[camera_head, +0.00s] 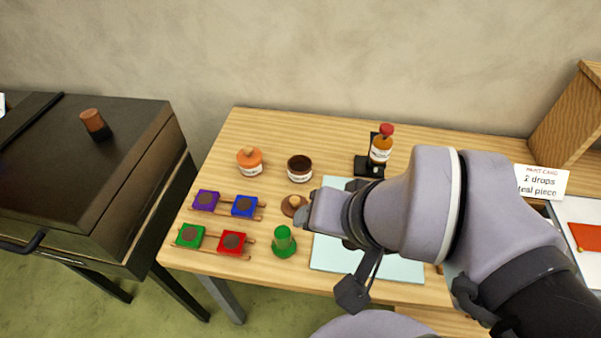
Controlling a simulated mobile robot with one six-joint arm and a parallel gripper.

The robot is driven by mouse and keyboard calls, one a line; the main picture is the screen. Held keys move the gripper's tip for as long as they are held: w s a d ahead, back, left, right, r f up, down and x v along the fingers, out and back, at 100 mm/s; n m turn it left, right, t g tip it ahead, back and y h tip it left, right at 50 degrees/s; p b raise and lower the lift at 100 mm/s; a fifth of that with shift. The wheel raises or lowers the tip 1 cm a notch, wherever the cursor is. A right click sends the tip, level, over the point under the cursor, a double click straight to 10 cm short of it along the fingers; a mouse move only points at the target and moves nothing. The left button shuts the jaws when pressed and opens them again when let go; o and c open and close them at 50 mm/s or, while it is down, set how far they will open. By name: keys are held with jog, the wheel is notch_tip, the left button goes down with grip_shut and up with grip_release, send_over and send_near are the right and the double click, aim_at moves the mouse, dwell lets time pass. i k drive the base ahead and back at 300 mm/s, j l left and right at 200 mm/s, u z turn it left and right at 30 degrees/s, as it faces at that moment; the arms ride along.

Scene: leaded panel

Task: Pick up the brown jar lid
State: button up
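The brown jar lid (292,204) lies on the wooden table, a round brown disc with a paler knob on top. It is just in front of the brown jar (300,170), which stands upright and open with a white label. My gripper (308,213) is at the lid's right side, mostly hidden by my own wrist. I cannot see its fingertips clearly, nor whether they touch the lid or are open or shut.
Several coloured blocks lie on wooden racks at left, including a blue one (244,206). A green object (284,242) stands in front of the lid. A pale blue sheet (335,255) lies beneath my arm. A red-capped bottle (381,150) stands behind.

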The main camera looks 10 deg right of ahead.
aim_at(291, 204)
jog(key=i+j+z, duration=0.1)
jog(key=j+z, duration=0.25)
jog(key=j, duration=0.2)
jog(key=j+z, duration=0.4)
jog(key=j, duration=0.1)
